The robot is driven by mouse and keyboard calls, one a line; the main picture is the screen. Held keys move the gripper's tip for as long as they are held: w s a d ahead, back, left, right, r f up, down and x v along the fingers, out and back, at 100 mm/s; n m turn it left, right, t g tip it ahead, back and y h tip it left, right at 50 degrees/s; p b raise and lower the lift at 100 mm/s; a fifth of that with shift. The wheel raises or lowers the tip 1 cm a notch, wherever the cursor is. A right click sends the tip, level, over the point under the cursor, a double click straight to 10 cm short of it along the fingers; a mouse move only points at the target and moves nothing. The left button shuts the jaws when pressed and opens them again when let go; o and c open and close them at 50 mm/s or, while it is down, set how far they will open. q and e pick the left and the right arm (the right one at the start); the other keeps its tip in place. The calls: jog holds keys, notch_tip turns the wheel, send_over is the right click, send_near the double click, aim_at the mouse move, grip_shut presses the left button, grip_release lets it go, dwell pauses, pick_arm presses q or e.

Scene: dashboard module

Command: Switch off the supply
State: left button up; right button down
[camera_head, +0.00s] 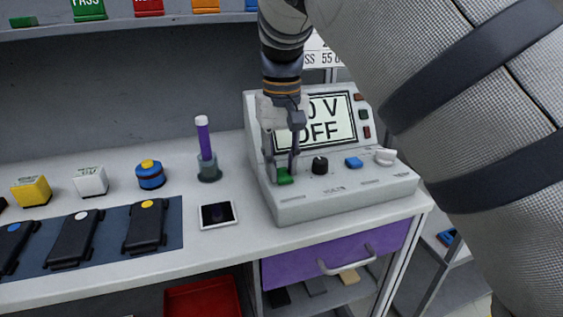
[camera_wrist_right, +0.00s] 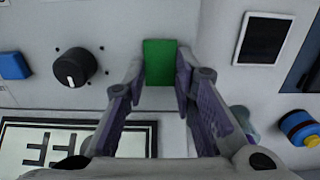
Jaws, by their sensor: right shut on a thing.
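The supply (camera_head: 340,195) is a light grey box with a sloped front at the right end of the bench. Its screen (camera_head: 335,125) is partly hidden by my right gripper and reads "0 V" and "OFF", the first part being covered. A green switch (camera_head: 285,177) sits at the left of its panel; it also shows in the right wrist view (camera_wrist_right: 160,58). My right gripper (camera_head: 281,168) reaches down to the green switch. In the right wrist view its fingertips (camera_wrist_right: 162,75) are closed on the switch's two sides. My left gripper is not in view.
Next to the switch are a black knob (camera_head: 320,165), a blue button (camera_head: 354,162) and a white knob (camera_head: 386,156). A purple drawer (camera_head: 300,268) is below.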

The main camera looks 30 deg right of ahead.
jog(key=shift+s+t, duration=0.25)
jog(key=shift+t, duration=0.85)
jog(key=shift+h, duration=0.3)
jog(key=c, duration=1.3)
grip_release()
jog(key=shift+r, duration=0.1)
jog(key=r, duration=0.4)
jog(key=s+r, duration=0.1)
jog(key=r, duration=0.2)
jog(key=s+r, duration=0.1)
jog(key=r, duration=0.3)
jog(key=shift+s+a+r, duration=0.15)
jog(key=shift+a+r, duration=0.15)
jog(key=shift+r, duration=0.05)
